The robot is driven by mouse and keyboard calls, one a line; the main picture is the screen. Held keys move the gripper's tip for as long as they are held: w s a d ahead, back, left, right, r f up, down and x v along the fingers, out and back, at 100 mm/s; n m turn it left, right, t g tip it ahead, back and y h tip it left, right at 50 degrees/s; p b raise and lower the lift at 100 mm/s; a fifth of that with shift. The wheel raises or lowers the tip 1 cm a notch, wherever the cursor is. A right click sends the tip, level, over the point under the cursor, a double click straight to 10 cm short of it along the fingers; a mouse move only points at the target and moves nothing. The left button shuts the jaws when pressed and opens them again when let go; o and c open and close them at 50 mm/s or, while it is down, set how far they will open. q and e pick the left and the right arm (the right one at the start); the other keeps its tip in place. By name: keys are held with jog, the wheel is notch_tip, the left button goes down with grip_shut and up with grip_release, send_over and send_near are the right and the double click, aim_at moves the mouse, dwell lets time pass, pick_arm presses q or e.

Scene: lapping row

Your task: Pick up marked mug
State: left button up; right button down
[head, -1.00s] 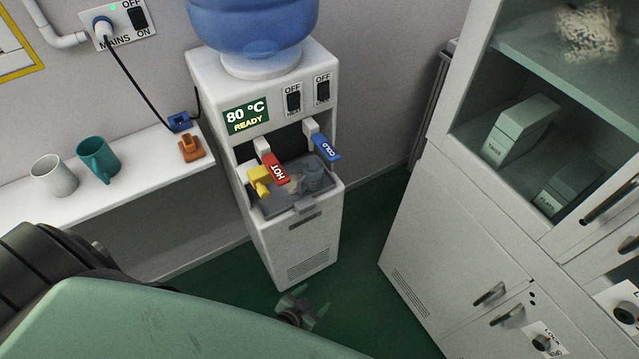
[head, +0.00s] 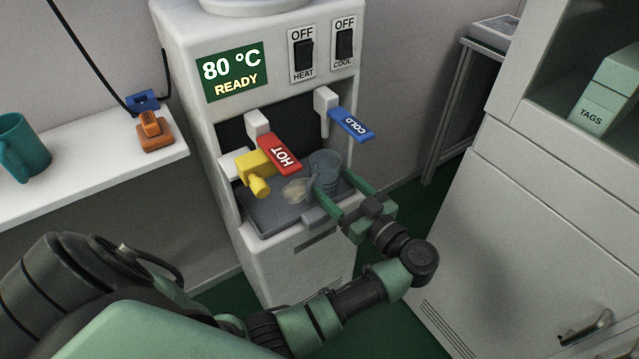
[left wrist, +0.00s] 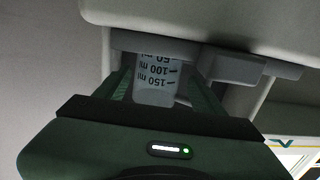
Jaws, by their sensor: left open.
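A clear mug with printed ml marks (head: 325,168) stands upright on the dispenser's drip tray, below the blue COLD lever. In the left wrist view its marks (left wrist: 157,72) read 50, 100 and 150 ml. My left gripper (head: 338,188) is open in front of the mug, its fingers pointing at it. In the left wrist view the fingers (left wrist: 160,88) lie to either side of the mug; whether they touch it I cannot tell. My right gripper is not in view.
The red HOT lever (head: 281,154) and a yellow fitting (head: 257,172) are left of the mug. A pale translucent patch (head: 297,190) lies on the tray (head: 265,217). A teal mug (head: 24,148) stands on the left shelf. A cabinet (head: 530,220) stands at the right.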

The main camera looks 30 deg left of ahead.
aim_at(317, 163)
pick_arm(q)
jog(key=shift+x, duration=0.75)
jog(key=x, duration=0.2)
jog(key=b+x, duration=0.1)
jog(key=x, duration=0.3)
jog(key=shift+w+r, duration=0.15)
jog(key=shift+r, duration=0.15)
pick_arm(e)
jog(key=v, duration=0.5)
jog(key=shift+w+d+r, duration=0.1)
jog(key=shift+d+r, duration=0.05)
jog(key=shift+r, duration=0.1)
pick_arm(q)
jog(key=shift+c, duration=0.3)
jog(key=c, duration=1.3)
jog(key=shift+r, duration=0.2)
